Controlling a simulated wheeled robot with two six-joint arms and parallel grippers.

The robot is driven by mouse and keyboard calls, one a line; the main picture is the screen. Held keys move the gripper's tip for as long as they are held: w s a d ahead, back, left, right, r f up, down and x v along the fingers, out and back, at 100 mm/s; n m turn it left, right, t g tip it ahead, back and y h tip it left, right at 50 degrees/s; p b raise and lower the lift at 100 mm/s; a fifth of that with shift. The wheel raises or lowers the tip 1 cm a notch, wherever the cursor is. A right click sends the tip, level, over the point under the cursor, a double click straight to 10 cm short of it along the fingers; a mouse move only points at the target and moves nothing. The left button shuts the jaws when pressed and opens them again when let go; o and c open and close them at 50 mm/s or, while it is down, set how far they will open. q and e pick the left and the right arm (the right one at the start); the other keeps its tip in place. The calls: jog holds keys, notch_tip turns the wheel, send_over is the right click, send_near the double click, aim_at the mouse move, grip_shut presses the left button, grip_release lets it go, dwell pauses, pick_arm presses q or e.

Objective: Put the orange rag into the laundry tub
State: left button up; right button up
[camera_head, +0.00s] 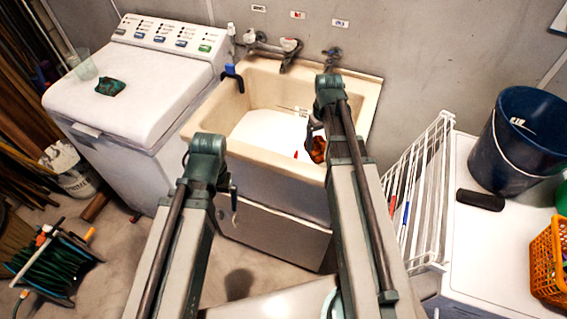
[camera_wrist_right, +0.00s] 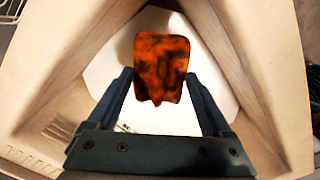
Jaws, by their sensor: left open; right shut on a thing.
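The orange rag (camera_head: 318,150), with dark stains, hangs from my right gripper (camera_head: 313,132) over the right part of the beige laundry tub (camera_head: 262,158). In the right wrist view the rag (camera_wrist_right: 161,62) sits between the fingertips of my right gripper (camera_wrist_right: 160,82), which is shut on it. The sloping walls of the tub (camera_wrist_right: 55,75) and its white bottom show below and around the rag. My left gripper (camera_head: 233,198) is open, in front of the tub's front side and below its rim; its fingers are small and partly hidden by my arm.
A white washing machine (camera_head: 150,95) with a dark green cloth (camera_head: 110,87) and a clear cup (camera_head: 85,68) stands left of the tub. Taps (camera_head: 275,48) are behind it. At right are a white rack (camera_head: 425,190), a blue bucket (camera_head: 520,145) and an orange basket (camera_head: 548,265).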

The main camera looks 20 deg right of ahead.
aim_at(318, 154)
notch_tip(318, 154, down, 6)
jog(key=b, duration=0.4)
jog(key=shift+b, duration=0.4)
notch_tip(318, 154, down, 10)
jog(key=b, duration=1)
jog(key=shift+f, duration=0.15)
jog(key=shift+f+b, duration=0.5)
jog(key=shift+b, duration=0.1)
jog(key=o, duration=1.1)
jog(key=shift+o, duration=0.2)
jog(key=shift+r, duration=0.15)
